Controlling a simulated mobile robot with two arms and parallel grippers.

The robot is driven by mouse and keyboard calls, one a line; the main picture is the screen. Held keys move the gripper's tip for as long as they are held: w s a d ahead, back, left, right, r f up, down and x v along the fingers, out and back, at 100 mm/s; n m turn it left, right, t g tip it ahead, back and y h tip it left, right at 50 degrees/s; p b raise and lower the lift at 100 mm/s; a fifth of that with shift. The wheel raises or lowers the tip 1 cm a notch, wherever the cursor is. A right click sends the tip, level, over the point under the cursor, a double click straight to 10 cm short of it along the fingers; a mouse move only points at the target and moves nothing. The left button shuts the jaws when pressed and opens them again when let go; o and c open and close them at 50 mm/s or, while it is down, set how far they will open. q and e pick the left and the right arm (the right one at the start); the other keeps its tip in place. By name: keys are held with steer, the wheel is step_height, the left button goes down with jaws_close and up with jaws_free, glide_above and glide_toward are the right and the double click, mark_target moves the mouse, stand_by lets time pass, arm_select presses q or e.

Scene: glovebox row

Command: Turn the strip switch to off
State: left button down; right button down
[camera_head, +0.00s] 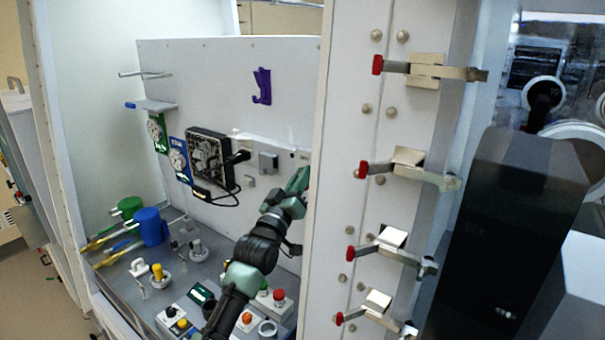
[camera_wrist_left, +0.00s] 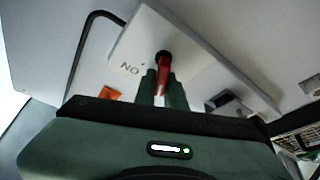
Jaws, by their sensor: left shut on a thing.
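In the left wrist view a white strip (camera_wrist_left: 205,62) sits on a pale panel, tilted across the picture. A red switch lever (camera_wrist_left: 163,65) with a dark pivot stands out from it. Letters that look like an upside-down "ON" are printed beside the lever. My left gripper (camera_wrist_left: 162,88) is shut on the red lever. In the head view my left gripper (camera_head: 299,180) reaches the panel at the back of the glovebox, close to the white door post. My right gripper is not in view.
The white post (camera_head: 352,120) with several red-tipped clamps stands close to the right of my left arm. Under the arm are control boxes, including one with a red button (camera_head: 279,294). A black fan unit (camera_head: 210,158) and a purple hook (camera_head: 262,86) are on the panel.

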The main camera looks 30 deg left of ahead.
arm_select(q)
steer(key=shift+f+n, duration=0.1)
steer(key=shift+n, duration=0.5)
steer(key=c, duration=1.5)
jaws_free()
steer(key=shift+s+f, duration=0.25)
steer(key=shift+s, duration=0.05)
steer(key=b+v, duration=0.3)
steer(key=v, duration=0.4)
steer(key=shift+r, duration=0.15)
